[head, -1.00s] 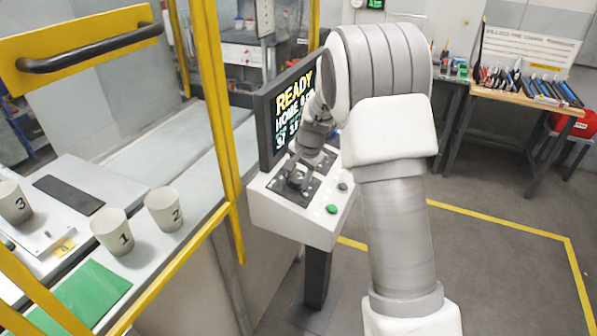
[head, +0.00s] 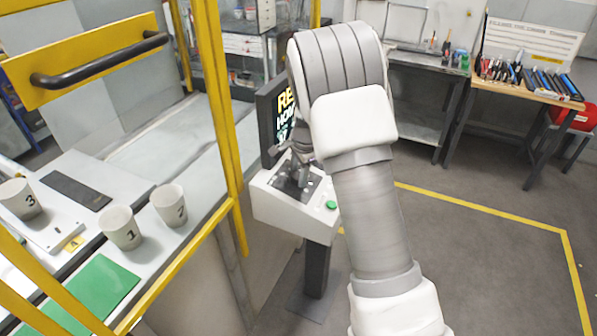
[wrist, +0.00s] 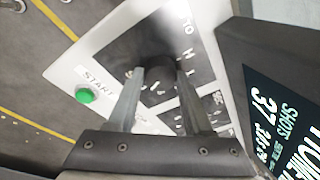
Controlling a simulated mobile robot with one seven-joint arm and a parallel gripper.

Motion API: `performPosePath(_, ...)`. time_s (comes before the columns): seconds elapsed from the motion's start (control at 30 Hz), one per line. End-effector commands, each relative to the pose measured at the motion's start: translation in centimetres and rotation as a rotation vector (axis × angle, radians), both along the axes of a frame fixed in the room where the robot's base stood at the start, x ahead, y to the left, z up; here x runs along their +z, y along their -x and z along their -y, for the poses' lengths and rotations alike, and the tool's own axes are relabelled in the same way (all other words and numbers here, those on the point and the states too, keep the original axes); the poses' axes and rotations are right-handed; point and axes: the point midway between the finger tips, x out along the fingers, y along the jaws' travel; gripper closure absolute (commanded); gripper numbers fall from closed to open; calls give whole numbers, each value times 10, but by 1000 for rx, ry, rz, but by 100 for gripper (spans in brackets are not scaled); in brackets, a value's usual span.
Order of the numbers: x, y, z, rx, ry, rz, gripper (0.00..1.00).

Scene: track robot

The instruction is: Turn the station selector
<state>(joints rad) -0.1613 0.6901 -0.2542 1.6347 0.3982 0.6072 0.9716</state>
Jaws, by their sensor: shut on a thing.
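The station selector is a dark knob (wrist: 158,50) on a black panel printed with letters and numbers, seen between my fingers in the wrist view. My gripper (wrist: 152,76) is shut on the knob from above, with one finger on each side. In the head view my gripper (head: 297,172) is down on the console's black panel, and the knob cannot be made out there. A green START button (wrist: 84,96) sits beside the panel; it also shows in the head view (head: 331,205). My arm hides part of the console.
The screen (head: 284,110) stands right behind the console, close to my arm and partly covered. A yellow frame post (head: 217,110) and a bench with cups marked 1 (head: 121,228), 2 (head: 168,205) and 3 (head: 19,199) are left.

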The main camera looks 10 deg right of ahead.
Motion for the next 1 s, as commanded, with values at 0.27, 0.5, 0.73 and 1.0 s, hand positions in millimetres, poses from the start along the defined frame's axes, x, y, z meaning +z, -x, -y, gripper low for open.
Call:
performPosePath(0.27, 0, -1, -1, 0, -1, 2, 100)
performPosePath(0.5, 0, 0, -1, 1, 0, 1, 19)
performPosePath(0.73, 1, 0, 0, 1, 0, 1, 19)
performPosePath(1.0, 31, 7, 2, 1, 1, 5, 19)
